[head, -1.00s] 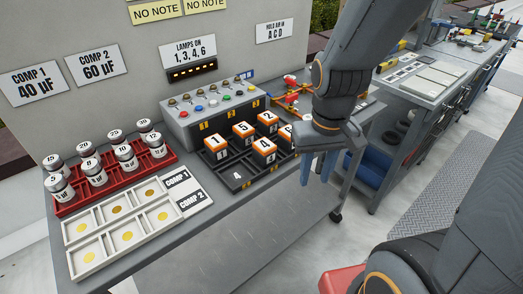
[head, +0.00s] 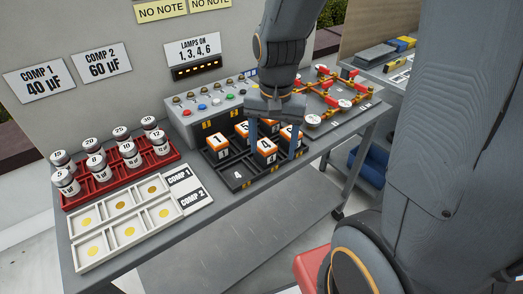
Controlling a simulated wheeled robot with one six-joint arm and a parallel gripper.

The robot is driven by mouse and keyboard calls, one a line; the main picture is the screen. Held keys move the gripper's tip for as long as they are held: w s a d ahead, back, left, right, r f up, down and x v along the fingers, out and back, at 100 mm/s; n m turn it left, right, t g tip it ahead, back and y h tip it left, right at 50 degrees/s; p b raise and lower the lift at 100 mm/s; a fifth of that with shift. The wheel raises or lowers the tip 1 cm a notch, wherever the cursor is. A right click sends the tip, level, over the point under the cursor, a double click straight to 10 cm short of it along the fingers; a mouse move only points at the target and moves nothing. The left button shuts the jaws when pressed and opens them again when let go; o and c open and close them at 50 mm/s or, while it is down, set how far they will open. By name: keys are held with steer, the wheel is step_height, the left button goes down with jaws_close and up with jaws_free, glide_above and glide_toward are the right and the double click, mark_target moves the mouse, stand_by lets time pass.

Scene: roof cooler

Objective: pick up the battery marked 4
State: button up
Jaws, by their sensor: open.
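The battery marked 4 (head: 266,148) is an orange-topped block with white and black sides. It stands in a black tray (head: 237,187) on the bench, in the front row. My gripper (head: 273,143) is open and points down over the tray. One finger shows just left of battery 4 and the other to its right. I cannot tell whether either finger touches it. The battery marked 1 (head: 217,142) stands to the left, and the battery marked 5 (head: 241,128) is behind. Another battery (head: 290,131) at the right is partly hidden by my gripper.
A grey switch box (head: 208,117) stands behind the tray. A red rack of capacitors (head: 120,168) and a white tray with yellow discs (head: 110,215) are at the left. Red and yellow fixtures (head: 335,92) lie to the right. The front bench edge is clear.

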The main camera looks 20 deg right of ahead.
mark_target(265, 144)
steer(key=w+m, duration=0.1)
steer(key=m, duration=0.1)
steer(key=w+r+m+p, duration=0.1)
steer(key=w+r+m, duration=0.1)
steer(key=m, duration=0.1)
steer(key=shift+w+m, duration=0.3)
steer(key=shift+w, duration=0.1)
steer(key=shift+w+r+m+p, duration=0.25)
steer(key=shift+w+m+p, duration=0.25)
steer(key=shift+m, duration=0.4)
steer(key=shift+w+f+m, duration=0.1)
steer(key=shift+w+m, duration=0.1)
steer(key=shift+m, duration=0.1)
steer(key=shift+s+a+f+p, duration=0.15)
steer(key=shift+f+p, duration=0.35)
steer(key=shift+f, duration=1.4)
steer(key=shift+s+d+f+p, duration=0.1)
steer(key=shift+f+p, duration=0.4)
steer(key=shift+f, duration=1.4)
steer(key=shift+c, duration=0.5)
steer(key=c, duration=1.3)
